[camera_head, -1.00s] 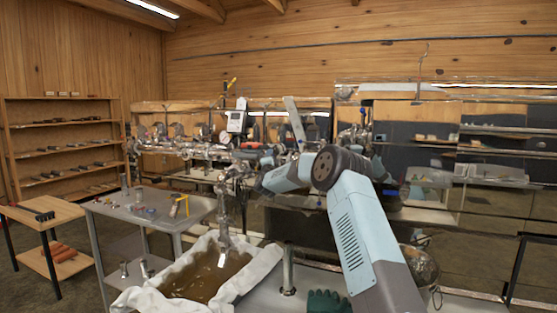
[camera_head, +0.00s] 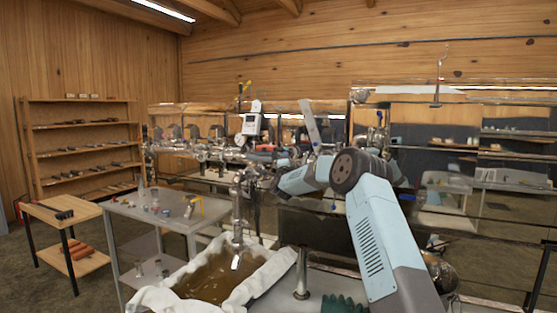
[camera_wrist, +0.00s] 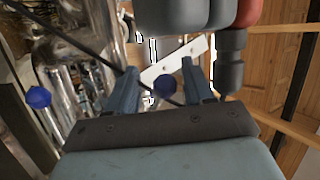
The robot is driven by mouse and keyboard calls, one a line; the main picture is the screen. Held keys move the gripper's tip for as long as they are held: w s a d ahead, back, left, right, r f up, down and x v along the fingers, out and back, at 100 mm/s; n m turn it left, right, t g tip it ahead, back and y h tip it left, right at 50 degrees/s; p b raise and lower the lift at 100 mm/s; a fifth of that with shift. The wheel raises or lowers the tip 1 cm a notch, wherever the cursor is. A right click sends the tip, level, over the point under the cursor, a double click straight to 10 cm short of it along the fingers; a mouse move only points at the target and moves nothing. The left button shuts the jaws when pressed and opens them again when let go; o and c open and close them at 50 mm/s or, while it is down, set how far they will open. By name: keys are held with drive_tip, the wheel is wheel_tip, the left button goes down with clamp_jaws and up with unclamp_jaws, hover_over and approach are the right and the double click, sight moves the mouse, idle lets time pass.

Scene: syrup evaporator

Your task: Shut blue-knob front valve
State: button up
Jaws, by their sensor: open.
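In the wrist view a round blue knob (camera_wrist: 165,86) shows between the two fingers of my gripper (camera_wrist: 159,72), which is open. I cannot tell whether the fingers touch it. A second blue knob (camera_wrist: 38,97) is at the left, beside shiny metal pipes and outside the fingers. Which of the two is the front valve is not clear. A pale flat bar (camera_wrist: 178,60) with holes lies slantwise just beyond the fingertips.
A cloth-lined basin (camera_head: 262,279) of brown liquid stands below a metal spout (camera_head: 238,215). A grey table (camera_head: 125,208) with small items is at the left. A dark rounded body and a red part (camera_wrist: 247,12) crowd the top of the wrist view.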

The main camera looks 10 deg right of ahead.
drive_tip(key=shift+s+f, duration=0.1)
drive_tip(key=v, duration=1.3)
drive_tip(key=shift+s+f, duration=0.15)
drive_tip(key=shift+s, duration=0.1)
drive_tip(key=shift+a, duration=0.1)
drive_tip(key=shift+c, duration=0.3)
